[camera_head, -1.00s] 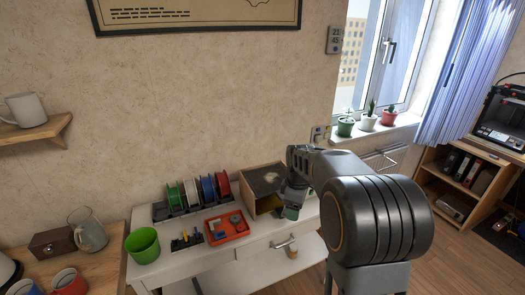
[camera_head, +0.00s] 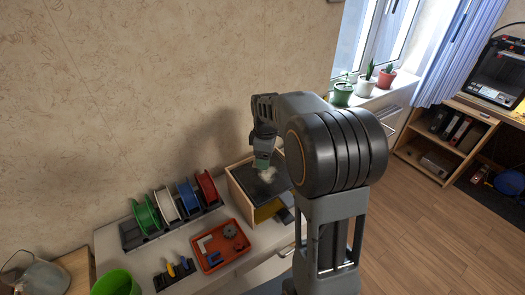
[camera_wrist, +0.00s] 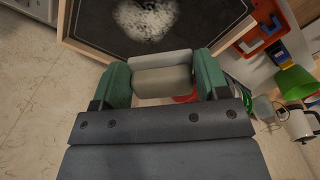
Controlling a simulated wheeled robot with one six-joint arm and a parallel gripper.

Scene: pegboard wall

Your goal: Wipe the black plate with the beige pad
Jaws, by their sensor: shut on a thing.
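My gripper (camera_head: 262,160) has green fingers and is shut on the beige pad (camera_wrist: 163,80), a pale block held across the fingers in the wrist view. The black plate (camera_head: 262,190) is the dark top of a wooden box on the white table. It also shows in the wrist view (camera_wrist: 92,28), with a whitish, powdery patch (camera_wrist: 148,18) on it. In the head view my gripper is over the far part of the plate, and the pad cannot be made out there. Whether the pad touches the plate cannot be told.
A rack of coloured spools (camera_head: 170,207) stands left of the box. An orange tray (camera_head: 220,247) with small parts lies in front of the rack. A green cup (camera_head: 116,283) is at the lower left. Potted plants (camera_head: 365,86) stand on the windowsill. The wall is close behind.

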